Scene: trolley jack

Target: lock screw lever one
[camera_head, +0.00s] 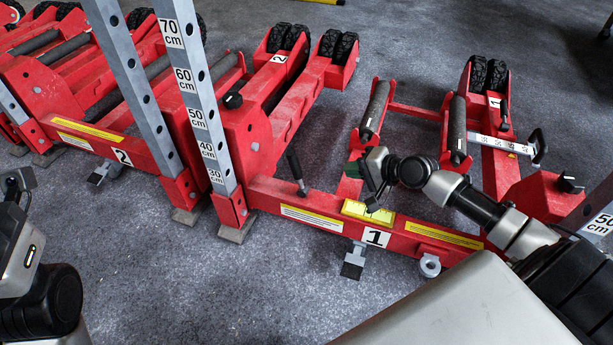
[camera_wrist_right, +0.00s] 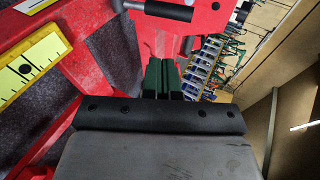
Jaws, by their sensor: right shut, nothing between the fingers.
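The red trolley jack marked 1 (camera_head: 330,214) lies across the middle of the head view. A small black lever (camera_head: 294,166) stands tilted on its front beam, left of my right gripper; I cannot tell whether it is screw lever one. My right gripper (camera_head: 357,168) is above the beam, near the yellow plate (camera_head: 368,214), apart from the lever. In the right wrist view its green fingers (camera_wrist_right: 162,76) are shut and empty. A dark handle with a metal end (camera_wrist_right: 167,9) shows beyond them. My left gripper (camera_head: 18,184) is partly in view at the left edge; its fingers are unclear.
A jack marked 2 (camera_head: 112,148) stands to the left. A grey upright with height marks (camera_head: 197,92) rises left of the lever. Dark rollers (camera_head: 375,110) and a metal scale bar (camera_head: 500,142) lie behind my right arm. Grey floor (camera_head: 240,290) is free in front.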

